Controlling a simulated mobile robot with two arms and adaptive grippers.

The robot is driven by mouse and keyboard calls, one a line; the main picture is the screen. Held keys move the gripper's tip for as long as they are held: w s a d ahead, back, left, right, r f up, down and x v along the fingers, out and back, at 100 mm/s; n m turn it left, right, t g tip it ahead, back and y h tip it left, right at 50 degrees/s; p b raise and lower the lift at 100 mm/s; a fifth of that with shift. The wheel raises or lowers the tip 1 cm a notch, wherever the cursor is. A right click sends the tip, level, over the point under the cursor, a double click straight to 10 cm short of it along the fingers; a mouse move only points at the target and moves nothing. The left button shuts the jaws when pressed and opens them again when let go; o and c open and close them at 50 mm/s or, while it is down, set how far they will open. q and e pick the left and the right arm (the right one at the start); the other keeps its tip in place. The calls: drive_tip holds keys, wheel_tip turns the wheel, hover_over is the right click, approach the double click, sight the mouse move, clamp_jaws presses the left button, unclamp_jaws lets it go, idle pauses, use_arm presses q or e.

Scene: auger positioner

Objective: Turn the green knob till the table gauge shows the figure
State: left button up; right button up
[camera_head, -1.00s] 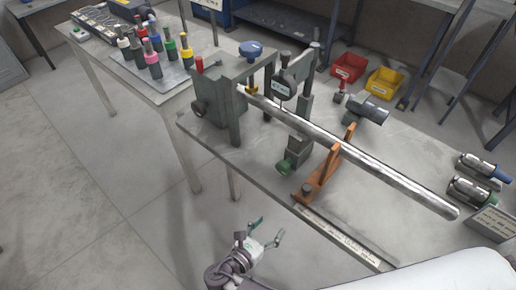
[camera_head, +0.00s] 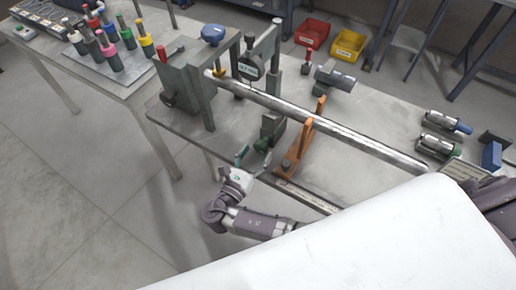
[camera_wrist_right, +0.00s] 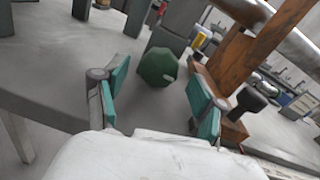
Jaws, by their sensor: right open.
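The green knob (camera_head: 261,145) sits low at the front of a grey block on the metal table, left of the orange-brown bracket (camera_head: 300,150). In the right wrist view the knob (camera_wrist_right: 158,67) lies ahead, between and beyond the open fingers. My right gripper (camera_head: 249,161) is open and empty, just in front of the knob; its teal fingertips also show in the right wrist view (camera_wrist_right: 158,95). My left gripper is not in view.
A long metal rod (camera_head: 340,131) crosses above the table. A blue-topped knob (camera_head: 214,33) is on the grey frame. Motor-like cylinders (camera_head: 438,146) lie at right. Coloured-handled tools (camera_head: 109,50) stand on the left table. Red (camera_head: 312,34) and yellow (camera_head: 348,45) bins are behind.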

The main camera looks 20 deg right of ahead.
drive_tip(key=shift+x, duration=0.85)
drive_tip(key=shift+a, duration=0.1)
drive_tip(key=c, duration=1.1)
drive_tip(key=shift+c, duration=0.2)
drive_tip(key=shift+f+m, duration=0.1)
drive_tip(key=shift+m, duration=0.2)
drive_tip(key=shift+m+b, duration=0.35)
drive_tip(key=shift+m, duration=0.55)
drive_tip(key=shift+m+b, duration=0.85)
drive_tip(key=shift+m, duration=1.45)
